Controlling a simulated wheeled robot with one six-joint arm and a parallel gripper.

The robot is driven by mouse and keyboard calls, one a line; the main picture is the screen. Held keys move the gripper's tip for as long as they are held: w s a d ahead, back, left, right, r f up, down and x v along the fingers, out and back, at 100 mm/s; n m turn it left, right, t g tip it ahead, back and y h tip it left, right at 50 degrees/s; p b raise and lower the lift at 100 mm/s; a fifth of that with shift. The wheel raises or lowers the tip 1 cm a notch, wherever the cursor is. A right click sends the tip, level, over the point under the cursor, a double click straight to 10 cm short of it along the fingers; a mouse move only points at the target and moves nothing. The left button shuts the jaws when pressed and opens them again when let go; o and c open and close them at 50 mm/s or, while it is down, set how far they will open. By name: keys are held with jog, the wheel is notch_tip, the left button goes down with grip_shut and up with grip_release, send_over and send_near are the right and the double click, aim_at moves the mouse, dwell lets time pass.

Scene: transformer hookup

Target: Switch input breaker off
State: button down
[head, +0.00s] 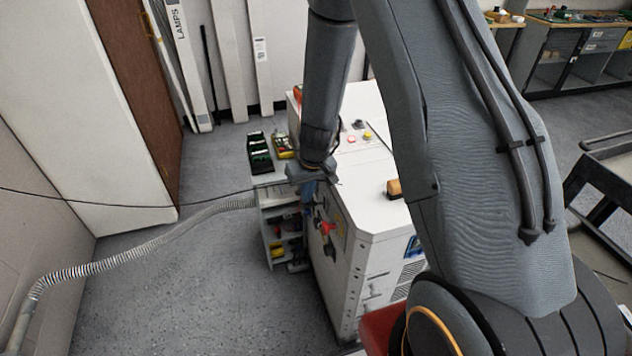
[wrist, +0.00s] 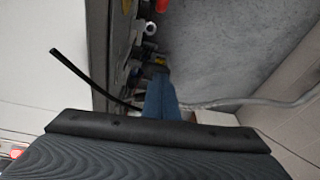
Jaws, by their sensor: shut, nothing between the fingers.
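A white cabinet (head: 372,195) stands in the middle of the head view. A red handle (head: 327,227) sits on its left-facing side, near a yellow patch; it looks like the breaker switch, but I cannot read its position. My gripper (head: 308,198) points down beside that side, just above and left of the handle. Its blue fingers also show in the wrist view (wrist: 160,98), shut and empty. In the wrist view, a red part (wrist: 161,5) shows at the top edge, past the fingertips. I cannot tell whether the fingers touch anything.
A small shelf cart (head: 268,220) with tools stands left of the cabinet. A ribbed grey hose (head: 140,245) runs from there across the floor to the left. The floor at the front left is clear.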

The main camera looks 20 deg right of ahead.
jog(key=shift+w+a+f+b, duration=0.1)
jog(key=shift+a+f+b, duration=0.3)
jog(key=shift+f+b, duration=0.6)
jog(key=shift+w+a+f+b, duration=0.1)
jog(key=shift+a+f+b, duration=0.3)
jog(key=shift+b, duration=0.95)
jog(key=b, duration=0.1)
jog(key=f+b, duration=0.1)
jog(key=b, duration=0.1)
jog(key=shift+s+a+f, duration=0.1)
jog(key=shift+a+f, duration=0.1)
jog(key=shift+f, duration=0.1)
jog(key=shift+f, duration=0.15)
jog(key=shift+a, duration=0.1)
jog(key=s+a+r+p, duration=0.1)
jog(key=a+r+p, duration=0.4)
jog(key=a+r, duration=0.3)
notch_tip(320, 180, up, 2)
jog(key=shift+s+a+r, duration=0.2)
jog(key=shift+a+r, duration=0.05)
jog(key=shift+a, duration=0.1)
